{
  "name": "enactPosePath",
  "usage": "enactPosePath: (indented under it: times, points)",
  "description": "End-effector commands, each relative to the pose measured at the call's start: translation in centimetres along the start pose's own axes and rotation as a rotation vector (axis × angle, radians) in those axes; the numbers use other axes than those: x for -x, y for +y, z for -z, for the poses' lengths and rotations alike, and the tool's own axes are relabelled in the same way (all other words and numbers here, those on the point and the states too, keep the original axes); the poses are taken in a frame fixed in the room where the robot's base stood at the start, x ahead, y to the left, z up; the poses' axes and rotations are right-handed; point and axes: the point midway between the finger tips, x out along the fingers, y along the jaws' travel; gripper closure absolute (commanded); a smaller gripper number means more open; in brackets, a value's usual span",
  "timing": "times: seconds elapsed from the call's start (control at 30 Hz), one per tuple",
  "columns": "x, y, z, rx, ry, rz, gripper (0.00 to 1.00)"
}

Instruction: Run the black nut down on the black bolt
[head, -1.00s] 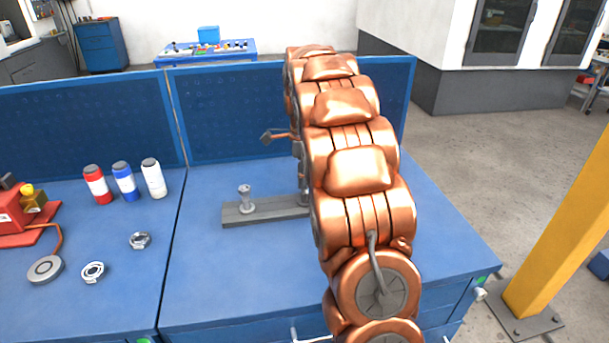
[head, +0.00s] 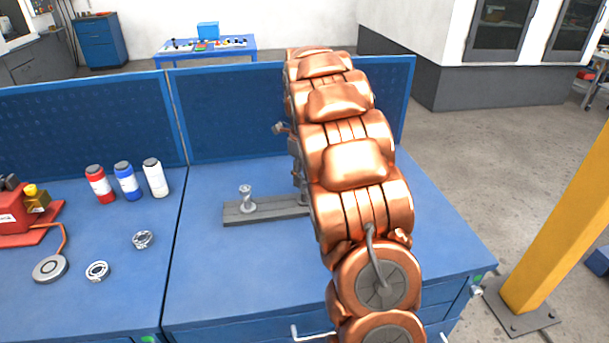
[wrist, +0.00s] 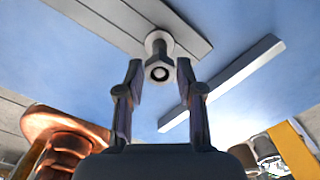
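In the wrist view a grey plate (wrist: 125,22) bears an upright bolt (wrist: 156,40), whose near end is a dark grey hexagonal piece (wrist: 160,68) with a dark round centre. I cannot tell whether this piece is the black nut or the bolt's own end. My gripper (wrist: 160,76) is open, with one finger on each side of that piece and a visible gap at both sides. A grey bolt (head: 246,199) stands on the left part of the plate (head: 265,210).
A long grey bar (wrist: 222,82) crosses the wrist view at right. Left on the blue bench are two metal rings (head: 143,239) (head: 97,271), several bottles (head: 128,183) and a red device (head: 22,217). A blue back panel (head: 230,115) stands behind; bench front is clear.

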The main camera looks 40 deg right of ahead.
Motion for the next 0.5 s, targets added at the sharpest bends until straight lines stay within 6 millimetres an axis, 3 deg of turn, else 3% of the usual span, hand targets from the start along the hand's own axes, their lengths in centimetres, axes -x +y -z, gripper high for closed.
enactPosePath:
  times: [0.5]
  points:
    - [-0.12,0.05,0.01,0.026,0.001,-0.001,0.57]
